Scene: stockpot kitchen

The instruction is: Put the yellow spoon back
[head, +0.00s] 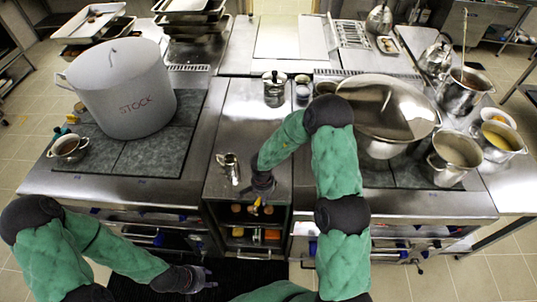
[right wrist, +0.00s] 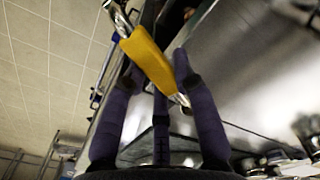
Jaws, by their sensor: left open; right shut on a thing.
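The yellow spoon (head: 257,204) hangs below my right gripper (head: 263,186), at the front edge of the middle counter. The spoon's far end is cut off by the picture edge. My left gripper (head: 196,278) is open and empty, low in front of the left stove, away from the spoon.
A white stockpot (head: 120,92) and a small saucepan (head: 69,149) stand on the left stove. A metal pitcher (head: 229,168) stands left of my right gripper. A large lidded pot (head: 388,108) is on the right. An open shelf (head: 252,223) with several colourful items is below.

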